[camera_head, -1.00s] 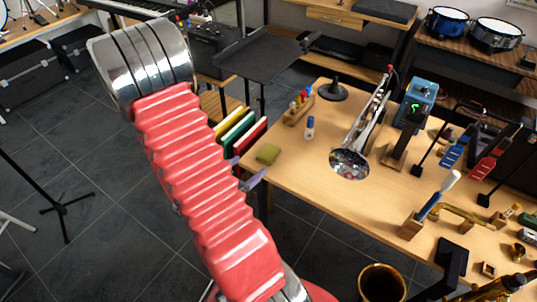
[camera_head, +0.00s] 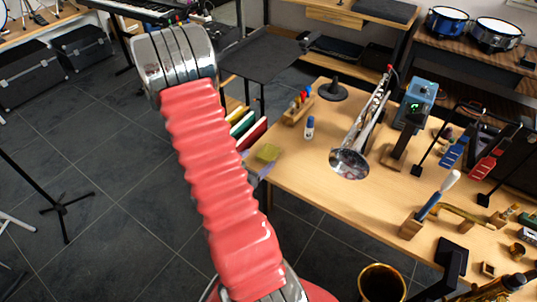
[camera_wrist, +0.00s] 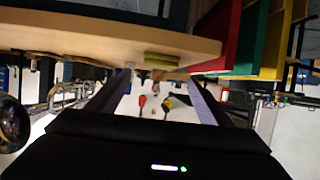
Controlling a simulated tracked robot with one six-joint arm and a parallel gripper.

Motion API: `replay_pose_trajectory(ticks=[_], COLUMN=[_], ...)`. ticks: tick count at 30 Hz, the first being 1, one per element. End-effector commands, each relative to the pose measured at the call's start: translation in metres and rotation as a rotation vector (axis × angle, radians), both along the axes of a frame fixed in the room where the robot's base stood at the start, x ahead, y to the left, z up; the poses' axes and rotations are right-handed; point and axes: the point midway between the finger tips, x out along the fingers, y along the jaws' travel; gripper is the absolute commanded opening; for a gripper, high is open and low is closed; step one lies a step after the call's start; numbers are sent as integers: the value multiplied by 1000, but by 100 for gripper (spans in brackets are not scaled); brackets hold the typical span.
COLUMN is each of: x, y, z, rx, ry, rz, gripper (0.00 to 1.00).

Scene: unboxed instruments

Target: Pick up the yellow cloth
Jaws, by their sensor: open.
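The yellow cloth (camera_head: 268,152) is a small olive-yellow pad lying flat at the left corner of the wooden table. In the wrist view, which looks upside down, the cloth (camera_wrist: 162,59) shows edge-on on the tabletop, just beyond and between the fingertips. My gripper (camera_wrist: 158,82) is open, with nothing between its fingers. In the head view my red-sleeved arm hides most of the gripper (camera_head: 257,164); a pale finger shows at the table corner, close beside the cloth. I cannot tell whether it touches the cloth.
Red, green and yellow upright folders (camera_head: 243,124) stand beside the table corner, close to my arm. A white-capped bottle (camera_head: 310,127), a wooden marker holder (camera_head: 298,110) and a trumpet (camera_head: 350,160) stand farther in on the table (camera_head: 320,190). The table's front left is clear.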

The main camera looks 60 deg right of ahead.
Motion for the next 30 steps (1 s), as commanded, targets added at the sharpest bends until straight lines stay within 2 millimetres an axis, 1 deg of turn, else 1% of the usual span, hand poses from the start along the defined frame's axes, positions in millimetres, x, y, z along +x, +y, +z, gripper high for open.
replay_pose_trajectory(ticks=[3, 6, 16, 19, 23, 30], x=[-2, -2, -2, -3, -5, -7], y=[-12, -17, -18, -22, -33, -60], z=[-5, -7, -8, -10, -16, -29], rx=[0, 0, 0, 0, 1, 1], ry=[0, 1, 1, 0, 1, 0], rz=[-3, -2, -2, -2, -4, -3], gripper=[73, 73, 73, 73, 73, 73])
